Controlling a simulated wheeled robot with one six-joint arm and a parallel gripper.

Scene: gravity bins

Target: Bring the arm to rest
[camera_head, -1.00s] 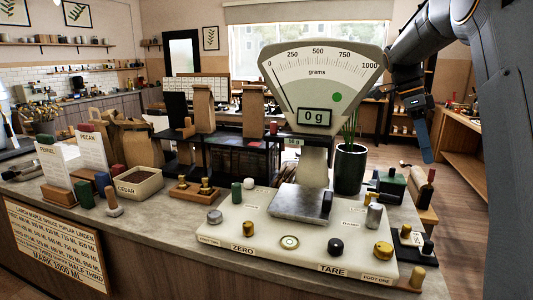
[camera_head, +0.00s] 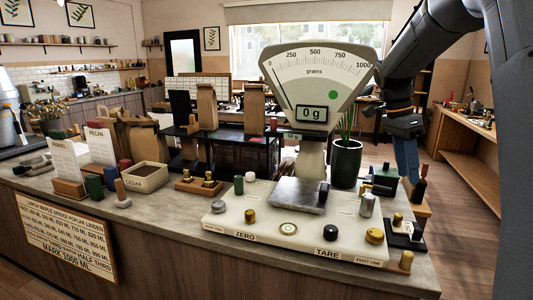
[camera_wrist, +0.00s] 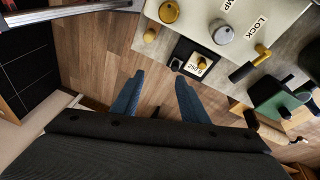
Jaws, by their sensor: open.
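My gripper (camera_head: 408,175) hangs fingers-down at the right of the counter in the head view, beyond the scale's right end. In the wrist view my gripper (camera_wrist: 158,80) shows two blue fingers spread apart, with only wooden floor seen between them. It is open and empty. My arm comes down from the upper right of the head view. The fingertips are partly hidden in the head view by items at the counter's right end.
A scale with a large dial (camera_head: 318,75) reading 0 g stands on the counter (camera_head: 150,210). A potted plant (camera_head: 345,165) and a dark green box (camera_wrist: 276,97) are near my gripper. A wooden shelf unit (camera_head: 465,150) stands right, with open floor before it.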

